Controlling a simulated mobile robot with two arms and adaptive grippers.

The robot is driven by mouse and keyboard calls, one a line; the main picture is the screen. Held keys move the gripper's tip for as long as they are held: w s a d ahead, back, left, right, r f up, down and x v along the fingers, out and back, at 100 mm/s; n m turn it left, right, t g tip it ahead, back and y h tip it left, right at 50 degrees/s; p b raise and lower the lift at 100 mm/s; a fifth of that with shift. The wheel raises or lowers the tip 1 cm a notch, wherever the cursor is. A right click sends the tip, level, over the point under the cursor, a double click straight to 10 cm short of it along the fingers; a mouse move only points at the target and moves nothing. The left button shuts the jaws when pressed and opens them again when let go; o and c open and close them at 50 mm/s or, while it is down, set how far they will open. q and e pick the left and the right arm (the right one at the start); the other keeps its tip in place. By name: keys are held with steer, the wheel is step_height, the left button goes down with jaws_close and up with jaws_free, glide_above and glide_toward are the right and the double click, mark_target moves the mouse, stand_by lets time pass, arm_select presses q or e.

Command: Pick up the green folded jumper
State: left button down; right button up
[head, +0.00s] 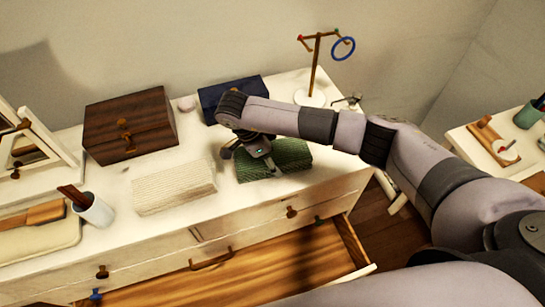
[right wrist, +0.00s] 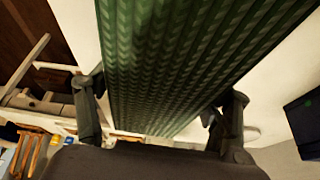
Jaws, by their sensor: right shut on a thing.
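The green folded jumper (head: 292,153) is at the right part of the white dresser top, in front of the dark blue box. It fills the upper middle of the right wrist view (right wrist: 175,60) as ribbed green knit. My right gripper (head: 258,163) reaches over its left part from above. In the right wrist view my right gripper (right wrist: 162,92) has a finger at each side of the jumper and is shut on it. I cannot tell whether the jumper is clear of the dresser top. My left gripper is not in view.
A cream folded knit (head: 172,187) lies left of the jumper. Behind are a dark blue box (head: 222,92), a brown wooden box (head: 128,125) and a stand with a blue ring (head: 343,48). A drawer (head: 235,270) is open at the front. A white cup (head: 95,211) stands left.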

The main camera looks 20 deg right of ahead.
steer(key=c, duration=0.4)
steer(key=shift+o, duration=0.2)
steer(key=shift+r, duration=0.1)
